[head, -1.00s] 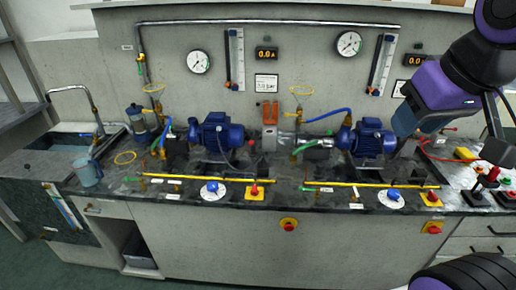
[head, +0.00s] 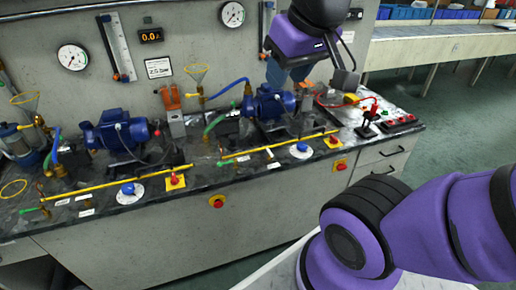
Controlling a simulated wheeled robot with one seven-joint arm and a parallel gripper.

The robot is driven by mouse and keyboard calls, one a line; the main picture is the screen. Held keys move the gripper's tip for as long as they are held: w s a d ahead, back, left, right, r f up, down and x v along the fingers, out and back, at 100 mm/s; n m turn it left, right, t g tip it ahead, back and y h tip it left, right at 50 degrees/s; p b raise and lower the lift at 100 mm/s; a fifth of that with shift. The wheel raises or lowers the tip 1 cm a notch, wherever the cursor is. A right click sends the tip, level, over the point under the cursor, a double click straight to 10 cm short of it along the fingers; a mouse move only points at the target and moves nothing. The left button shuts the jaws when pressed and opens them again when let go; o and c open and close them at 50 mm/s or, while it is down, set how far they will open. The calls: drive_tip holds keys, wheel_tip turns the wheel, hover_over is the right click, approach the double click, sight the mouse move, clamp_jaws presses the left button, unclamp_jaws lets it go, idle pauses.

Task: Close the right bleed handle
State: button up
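The right pump (head: 269,102) is blue and stands on the bench right of the middle. A yellow pipe (head: 280,146) runs along the bench front before it, with a small green fitting (head: 226,162) at its left end. A green hose (head: 214,124) and a blue hose (head: 230,88) lie left of this pump. I cannot tell which small part is the right bleed handle or how it is turned.
The left pump (head: 116,130) has its own yellow pipe (head: 133,180).

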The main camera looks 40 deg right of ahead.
drive_tip(key=w+d+f+g, duration=0.1)
drive_tip(key=w+d+f, duration=0.2)
drive_tip(key=w, duration=0.8)
drive_tip(key=m+g+y, duration=0.2)
drive_tip(key=m+g, duration=0.1)
hover_over(270, 153)
drive_tip(key=d, duration=0.3)
wheel_tip(270, 153, down, 32)
drive_tip(key=f, duration=0.3)
drive_tip(key=a+f, duration=0.1)
drive_tip(key=f, duration=0.3)
drive_tip(key=a+f, duration=0.1)
drive_tip(key=f, duration=0.3)
drive_tip(key=shift+s+a, duration=0.2)
clamp_jaws()
